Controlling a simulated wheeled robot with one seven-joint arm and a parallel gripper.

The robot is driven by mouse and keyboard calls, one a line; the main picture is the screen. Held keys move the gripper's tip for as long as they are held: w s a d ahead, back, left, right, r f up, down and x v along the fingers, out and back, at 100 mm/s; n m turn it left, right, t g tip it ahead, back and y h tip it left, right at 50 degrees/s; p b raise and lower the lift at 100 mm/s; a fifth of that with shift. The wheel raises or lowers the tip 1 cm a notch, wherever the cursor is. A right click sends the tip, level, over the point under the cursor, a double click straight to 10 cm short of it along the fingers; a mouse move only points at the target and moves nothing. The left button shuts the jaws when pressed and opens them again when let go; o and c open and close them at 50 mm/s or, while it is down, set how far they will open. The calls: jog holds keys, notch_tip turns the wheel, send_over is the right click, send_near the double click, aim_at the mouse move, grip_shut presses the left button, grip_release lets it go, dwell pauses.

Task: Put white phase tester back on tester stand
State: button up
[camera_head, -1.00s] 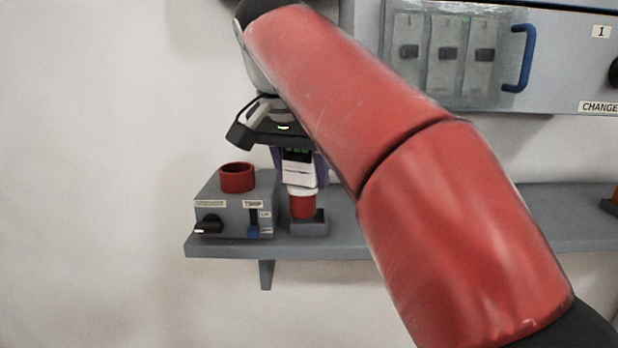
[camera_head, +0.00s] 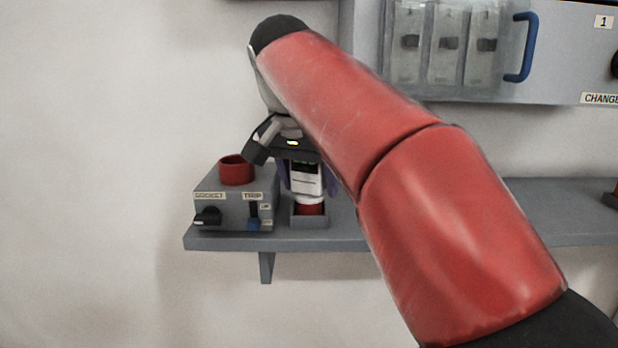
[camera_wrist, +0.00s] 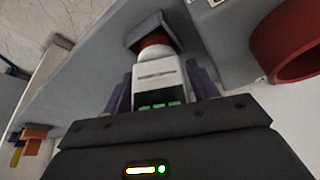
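The white phase tester (camera_head: 306,180) is upright, with a dark display near its top and a red lower end. It also shows in the wrist view (camera_wrist: 157,80), with green marks on its display. Its red end sits in or just over the small grey tester stand (camera_head: 309,221); in the wrist view the stand (camera_wrist: 148,32) surrounds the red end. I cannot tell whether it rests on the stand's floor. My gripper (camera_head: 306,182) has its purple fingers on both sides of the tester, and it appears shut on it. In the wrist view the fingers (camera_wrist: 160,88) flank the body.
A grey box (camera_head: 233,205) with a red socket ring (camera_head: 237,170), a black knob and a blue switch stands left of the stand on the grey shelf (camera_head: 420,225). A cabinet (camera_head: 555,60) with a blue handle hangs above right. The shelf to the right is mostly clear.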

jog(key=shift+o, duration=0.8)
jog(key=shift+r, duration=0.3)
jog(key=p+v, duration=0.3)
jog(key=v, duration=0.8)
jog(key=shift+r, duration=0.35)
jog(key=shift+s+a, duration=0.1)
jog(key=shift+s, duration=0.1)
